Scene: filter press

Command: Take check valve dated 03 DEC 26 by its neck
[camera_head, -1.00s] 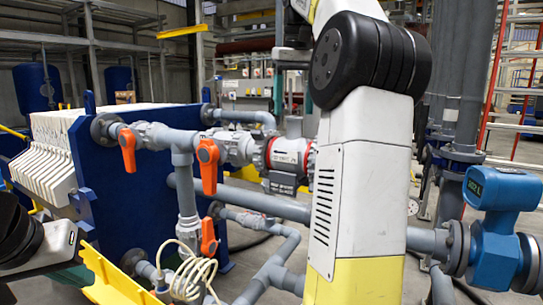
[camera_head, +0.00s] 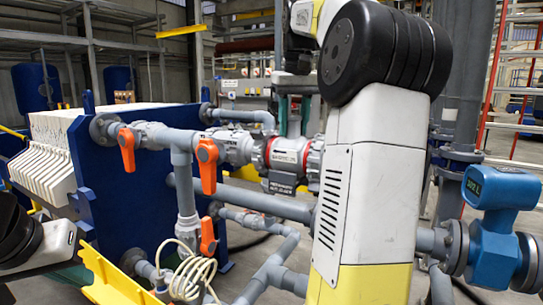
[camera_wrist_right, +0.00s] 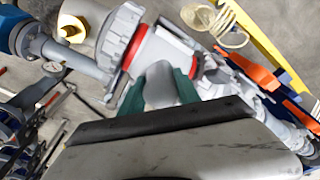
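A grey check valve (camera_head: 288,154) with red rings at both ends sits in the horizontal pipe run in the head view, its printed text too small to read. Its body and red ring also show in the wrist view (camera_wrist_right: 160,52). My right gripper (camera_head: 294,116) points down from above, one green finger on each side of the valve's grey upright neck (camera_head: 293,128). In the wrist view the green fingers (camera_wrist_right: 161,88) stand apart with the pale neck between them; whether they touch it is unclear.
Orange-handled valves (camera_head: 207,166) stand left of the check valve. A blue flowmeter (camera_head: 495,225) is at the right. A yellow trough (camera_head: 103,277) and coiled cable (camera_head: 190,275) lie lower left. My right arm covers the pipe right of the valve.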

